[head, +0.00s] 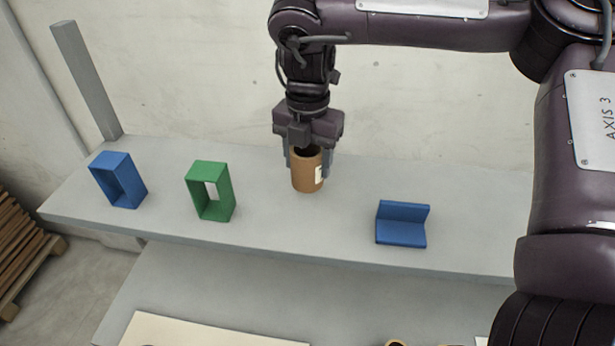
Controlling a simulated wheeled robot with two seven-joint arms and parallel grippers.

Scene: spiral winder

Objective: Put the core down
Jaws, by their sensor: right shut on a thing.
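The core (307,176) is a short brown cardboard tube with a small white label on its right side. It stands upright at the upper grey shelf, between the green frame and the blue angle piece. My right gripper (307,160) points straight down over it, with one finger on each side, shut on the core. The core's underside appears at the shelf surface, but I cannot tell whether it touches. My left gripper is not in view.
The grey shelf (270,222) also holds a blue open frame (103,172), a green open frame (226,205) and a blue angle piece (402,232). A grey post (86,80) rises at the left. Bare shelf lies around the core. A lower shelf (230,285) carries a pale sheet (190,333).

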